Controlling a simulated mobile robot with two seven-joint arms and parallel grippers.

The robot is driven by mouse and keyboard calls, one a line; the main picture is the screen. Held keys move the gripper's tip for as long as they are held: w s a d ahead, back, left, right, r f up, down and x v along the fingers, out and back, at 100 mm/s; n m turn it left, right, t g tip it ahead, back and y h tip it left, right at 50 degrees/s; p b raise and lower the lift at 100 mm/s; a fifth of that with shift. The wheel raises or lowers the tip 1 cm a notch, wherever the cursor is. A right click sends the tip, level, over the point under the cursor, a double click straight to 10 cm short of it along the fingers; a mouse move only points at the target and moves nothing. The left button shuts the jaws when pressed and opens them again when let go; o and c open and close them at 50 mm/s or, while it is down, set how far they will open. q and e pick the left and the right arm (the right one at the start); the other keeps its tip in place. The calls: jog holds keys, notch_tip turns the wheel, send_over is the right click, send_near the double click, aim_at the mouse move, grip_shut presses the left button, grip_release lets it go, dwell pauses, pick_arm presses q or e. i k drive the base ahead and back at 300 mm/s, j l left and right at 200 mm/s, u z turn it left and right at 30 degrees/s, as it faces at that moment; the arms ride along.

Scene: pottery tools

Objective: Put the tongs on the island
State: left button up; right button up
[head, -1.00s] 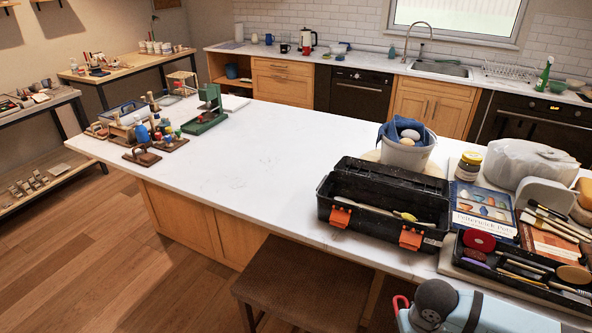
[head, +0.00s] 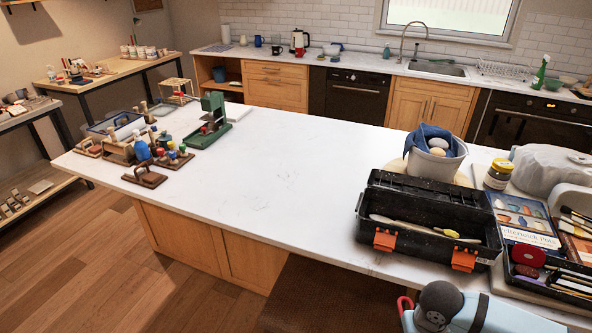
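The island (head: 290,180) has a long white marble top over wooden cabinets and crosses the middle of the head view. I cannot make out tongs for certain. An open black toolbox (head: 425,246) with orange latches stands on the island at the right. A long pale tool (head: 400,224) with a yellow part lies in it; I cannot tell whether it is the tongs. Part of my own arm shows at the bottom right, but neither gripper is in view.
A bucket with a blue cloth (head: 432,164), a jar (head: 498,174), a book (head: 524,220) and a tool tray crowd the island's right. A green press (head: 211,120) and small tools stand at its left. The middle is clear. A brown stool (head: 310,295) is in front.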

aim_at(276, 168)
jog(key=i+j+z, duration=0.1)
jog(key=j, duration=0.45)
jog(key=i+j+z, duration=0.1)
jog(key=j, duration=0.45)
jog(key=i+j+z, duration=0.1)
jog(key=j, duration=0.45)
jog(key=i+j+z, duration=0.15)
jog(key=j, duration=0.4)
jog(key=i+j+z, duration=0.1)
jog(key=j, duration=0.5)
